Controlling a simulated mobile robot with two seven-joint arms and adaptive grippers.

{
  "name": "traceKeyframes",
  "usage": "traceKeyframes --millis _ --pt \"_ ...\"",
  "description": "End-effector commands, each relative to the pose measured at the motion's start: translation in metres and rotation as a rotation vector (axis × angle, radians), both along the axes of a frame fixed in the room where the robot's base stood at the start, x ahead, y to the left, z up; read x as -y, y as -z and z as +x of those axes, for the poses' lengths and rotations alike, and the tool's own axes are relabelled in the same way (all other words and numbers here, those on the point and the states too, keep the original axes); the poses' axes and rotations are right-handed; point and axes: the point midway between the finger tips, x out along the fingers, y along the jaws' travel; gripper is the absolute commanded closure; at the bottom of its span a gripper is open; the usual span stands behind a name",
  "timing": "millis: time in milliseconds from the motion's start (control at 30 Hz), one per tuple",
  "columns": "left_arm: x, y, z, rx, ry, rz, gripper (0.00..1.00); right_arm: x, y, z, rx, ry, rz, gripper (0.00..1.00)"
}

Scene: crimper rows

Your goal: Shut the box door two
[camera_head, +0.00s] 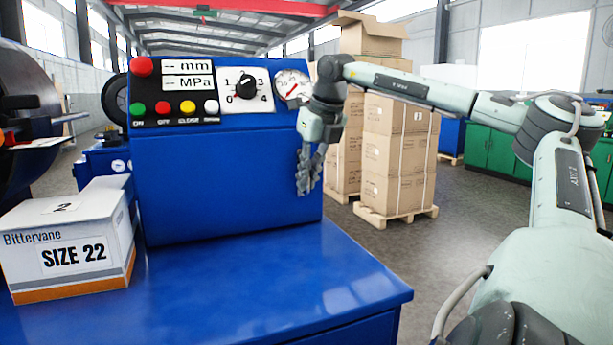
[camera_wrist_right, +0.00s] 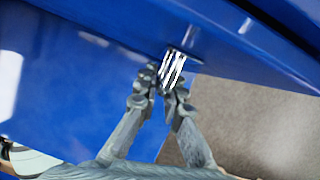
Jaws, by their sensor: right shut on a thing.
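A white carton (camera_head: 68,258) with an orange bottom band, marked "Bittervane" and "SIZE 22", stands on the blue machine's table at the left. A "2" label (camera_head: 63,207) lies on its top. No door with a number two can be made out. My right gripper (camera_head: 304,190) points down beside the right edge of the blue machine body (camera_head: 225,180), well right of the carton. In the right wrist view its fingers (camera_wrist_right: 168,88) are shut on a small shiny metal piece (camera_wrist_right: 175,68) at a blue edge; how it is attached is unclear. My left gripper is not in view.
A control panel (camera_head: 190,90) with buttons, a dial (camera_head: 245,86) and a gauge (camera_head: 292,84) tops the blue machine. The blue table (camera_head: 250,290) is bare right of the carton. Stacked cartons (camera_head: 395,160) on a pallet (camera_head: 400,215) stand behind my right arm.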

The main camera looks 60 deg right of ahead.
Motion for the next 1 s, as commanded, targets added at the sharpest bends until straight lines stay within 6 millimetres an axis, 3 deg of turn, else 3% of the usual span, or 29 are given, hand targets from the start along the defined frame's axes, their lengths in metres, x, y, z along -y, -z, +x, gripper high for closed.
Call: traceKeyframes --millis 267,300,467,800,1000 --pt "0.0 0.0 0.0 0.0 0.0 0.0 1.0 0.005 -0.005 0.003 0.02 0.007 -0.01 1.0" --pt "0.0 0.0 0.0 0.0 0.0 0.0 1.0 0.005 -0.005 0.003 0.02 0.007 -0.01 0.91" --pt "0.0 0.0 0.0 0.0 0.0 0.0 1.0 0.004 -0.005 0.002 0.017 0.005 -0.009 0.71" --pt "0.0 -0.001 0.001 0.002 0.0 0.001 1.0 0.003 -0.004 0.001 0.012 0.004 -0.006 0.71" --pt "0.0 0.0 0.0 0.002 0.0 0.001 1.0 0.0 -0.027 -0.007 0.014 0.005 -0.009 0.71"
